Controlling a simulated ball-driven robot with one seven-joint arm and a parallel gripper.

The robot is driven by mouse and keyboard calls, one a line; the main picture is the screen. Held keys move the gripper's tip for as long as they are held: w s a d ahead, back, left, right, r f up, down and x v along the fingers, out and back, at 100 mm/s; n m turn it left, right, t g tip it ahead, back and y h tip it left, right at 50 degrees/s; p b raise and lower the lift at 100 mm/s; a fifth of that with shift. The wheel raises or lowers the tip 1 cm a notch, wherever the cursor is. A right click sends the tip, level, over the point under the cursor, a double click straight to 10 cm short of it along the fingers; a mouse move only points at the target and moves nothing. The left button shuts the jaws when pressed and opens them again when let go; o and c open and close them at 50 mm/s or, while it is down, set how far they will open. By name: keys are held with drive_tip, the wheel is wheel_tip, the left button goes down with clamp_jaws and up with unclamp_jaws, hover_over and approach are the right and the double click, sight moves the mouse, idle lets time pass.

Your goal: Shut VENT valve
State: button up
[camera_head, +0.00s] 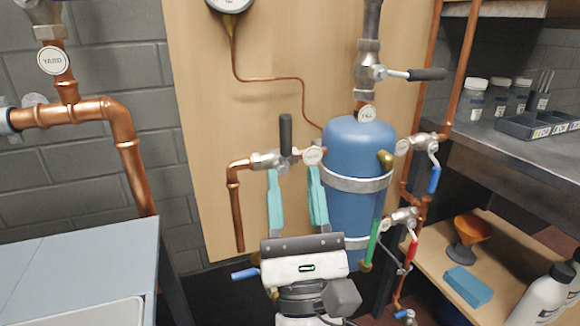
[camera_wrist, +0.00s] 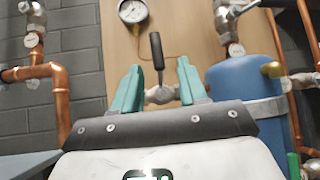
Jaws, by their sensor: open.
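A valve (camera_head: 270,160) with a black lever (camera_head: 285,135) sits on a short horizontal pipe run left of the blue tank. Its lever points up, across that run. A round tag (camera_head: 313,156) hangs at its right, but I cannot read it, so I cannot tell whether this is VENT. My gripper (camera_head: 294,176) is open and empty, its teal fingers pointing up just below and in front of this valve. In the wrist view the black lever (camera_wrist: 157,50) shows between and beyond the fingertips (camera_wrist: 158,72), apart from them.
The blue tank (camera_head: 352,150) stands close right of my gripper. Other valves have a black side lever (camera_head: 427,74), a blue lever (camera_head: 434,180), a green lever (camera_head: 373,240) and a red lever (camera_head: 413,248). Copper pipe (camera_head: 236,205) drops at left. A bench (camera_head: 75,260) stands lower left.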

drive_tip(key=shift+b+v, duration=0.45)
drive_tip(key=shift+v, duration=1.2)
drive_tip(key=s+d+f+n+g+y, duration=0.2)
drive_tip(key=f+n+g, duration=0.4)
drive_tip(key=f+n, duration=0.45)
drive_tip(key=s+d+f+n+g+y, duration=0.25)
drive_tip(key=f+n+g, duration=0.25)
drive_tip(key=f+n, duration=0.55)
drive_tip(key=s+d+f+n+g+y, duration=0.1)
drive_tip(key=f+n+g+y, duration=0.2)
drive_tip(key=f+n+g, duration=0.55)
drive_tip(key=s+d+f+n+g+h, duration=0.3)
drive_tip(key=s+d+f+h, duration=0.2)
drive_tip(key=s+d+f, duration=0.4)
drive_tip(key=s+d+f+n+g+h, duration=0.35)
drive_tip(key=s+d+f+h, duration=0.2)
drive_tip(key=s+d, duration=0.45)
wheel_tip(320, 180, up, 33)
drive_tip(key=m+y+p, duration=0.1)
drive_tip(key=p, duration=3.3)
drive_tip(key=shift+s+a+r, duration=0.2)
drive_tip(key=shift+s+a, duration=0.3)
